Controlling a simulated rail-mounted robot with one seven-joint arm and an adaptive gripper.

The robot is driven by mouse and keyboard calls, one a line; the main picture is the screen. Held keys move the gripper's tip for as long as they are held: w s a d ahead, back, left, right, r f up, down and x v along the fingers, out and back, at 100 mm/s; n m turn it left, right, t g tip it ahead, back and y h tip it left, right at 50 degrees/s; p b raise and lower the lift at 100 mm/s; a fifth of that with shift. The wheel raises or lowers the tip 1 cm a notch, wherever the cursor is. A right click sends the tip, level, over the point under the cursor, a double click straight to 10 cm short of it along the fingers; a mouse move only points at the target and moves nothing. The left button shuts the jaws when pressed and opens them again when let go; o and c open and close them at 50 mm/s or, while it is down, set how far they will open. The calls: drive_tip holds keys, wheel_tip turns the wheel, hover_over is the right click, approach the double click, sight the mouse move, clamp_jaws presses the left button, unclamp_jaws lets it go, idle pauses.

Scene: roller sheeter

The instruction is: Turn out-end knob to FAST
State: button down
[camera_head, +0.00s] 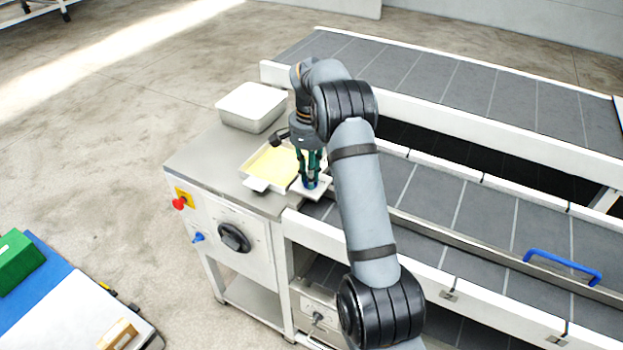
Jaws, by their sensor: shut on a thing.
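A small white control box (325,188) sits at the end of the belt, beside the steel top. My gripper (311,184) points down over this box, with green and dark fingers. It is shut on a small dark blue knob (310,183) on top of the box. The fingers hide most of the knob, so its pointer and any SLOW or FAST marks cannot be read.
A cream-filled tray (257,183) and a white bin (252,107) are close left of my gripper. A blue handle (562,266) is at right.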

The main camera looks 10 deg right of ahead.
drive_tip(key=m, duration=0.1)
drive_tip(key=m+b, duration=0.1)
drive_tip(key=m, duration=0.2)
drive_tip(key=shift+w+a+m, duration=0.15)
drive_tip(key=shift+a+m, duration=0.1)
drive_tip(key=shift+m, duration=0.05)
drive_tip(key=m, duration=0.3)
drive_tip(key=m+b, duration=0.1)
drive_tip(key=m, duration=0.1)
drive_tip(key=shift+w+a, duration=0.15)
drive_tip(key=shift+w, duration=0.1)
drive_tip(key=shift+m, duration=0.3)
drive_tip(key=c, duration=1.6)
unclamp_jaws()
drive_tip(key=shift+c, duration=0.2)
drive_tip(key=shift+r, duration=0.1)
drive_tip(key=shift+r, duration=3.7)
drive_tip(key=shift+f, duration=0.1)
wheel_tip(320, 180, down, 7)
drive_tip(key=shift+f, duration=0.1)
drive_tip(key=shift+s+n, duration=0.1)
drive_tip(key=shift+n, duration=0.4)
